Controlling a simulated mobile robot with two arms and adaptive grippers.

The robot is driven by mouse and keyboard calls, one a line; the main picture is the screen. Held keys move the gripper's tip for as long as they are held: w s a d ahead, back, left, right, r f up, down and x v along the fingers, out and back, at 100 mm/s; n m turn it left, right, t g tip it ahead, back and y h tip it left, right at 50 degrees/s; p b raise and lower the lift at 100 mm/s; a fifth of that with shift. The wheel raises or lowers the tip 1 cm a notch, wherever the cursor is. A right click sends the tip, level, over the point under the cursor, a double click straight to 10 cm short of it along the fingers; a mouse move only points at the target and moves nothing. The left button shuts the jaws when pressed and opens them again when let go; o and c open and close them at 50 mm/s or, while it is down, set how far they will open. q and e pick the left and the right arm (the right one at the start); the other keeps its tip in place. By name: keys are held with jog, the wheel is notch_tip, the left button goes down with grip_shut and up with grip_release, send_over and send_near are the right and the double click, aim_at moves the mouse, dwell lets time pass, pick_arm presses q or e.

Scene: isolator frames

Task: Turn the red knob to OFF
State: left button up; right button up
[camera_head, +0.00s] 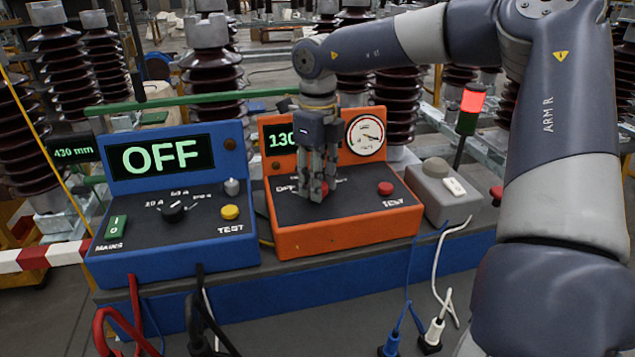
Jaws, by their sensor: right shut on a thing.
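The red knob (325,188) is on the sloped black panel of the orange box (345,236), mostly hidden behind my right gripper. My right gripper (318,192) points down from above and is shut on the red knob. The knob's pointer and most of the lettering around it are covered, so I cannot tell its setting. The orange box's green display (279,140) shows "130" in part, the rest hidden by my gripper. A round gauge (365,135) is at its upper right. My left gripper is not in view.
A blue box (175,255) with a display reading OFF stands to the left. A red button (385,188) is right of the knob. A grey box (440,195) and a lit red lamp (472,101) stand further right. Cables hang at the bench front; brown insulators stand behind.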

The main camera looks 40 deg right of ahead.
jog(key=n, duration=0.4)
jog(key=shift+n, duration=0.3)
jog(key=n, duration=0.4)
jog(key=shift+n, duration=0.3)
jog(key=shift+w+r, duration=0.1)
jog(key=o, duration=1.1)
jog(key=shift+c, duration=0.2)
notch_tip(320, 180, up, 12)
